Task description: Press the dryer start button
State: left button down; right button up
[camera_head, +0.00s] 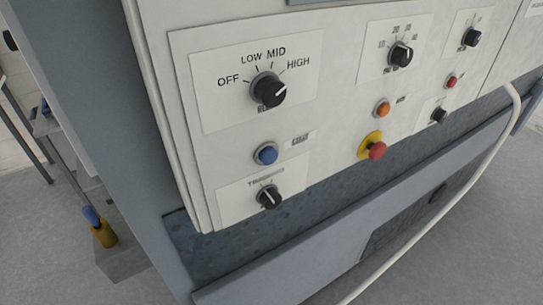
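A white control panel (215,150) faces me at a tilt. A round blue button (265,153) with a grey ring sits at its lower left, beside a small label too blurred to read. An orange button (382,109) and a small red button (451,82) lie to the right, also with blurred labels. I cannot tell from the labels which one is the dryer start button. Neither gripper is in view, and nothing touches the buttons.
A black knob (269,90) marked OFF, LOW, MID, HIGH points near HIGH. A second black knob (269,197) is below the blue button. A red mushroom button (372,149) on a yellow base sticks out. A pale hose (478,175) crosses at right. Grey floor (60,270) shows lower left.

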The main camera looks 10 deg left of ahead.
aim_at(269, 155)
jog(key=k+j+z, duration=0.15)
jog(key=z, duration=0.2)
jog(key=k+j+z, duration=0.15)
jog(key=z, duration=0.15)
jog(key=k+j+z, duration=0.2)
jog(key=z, duration=0.15)
jog(key=k+z, duration=0.1)
jog(key=i, duration=0.1)
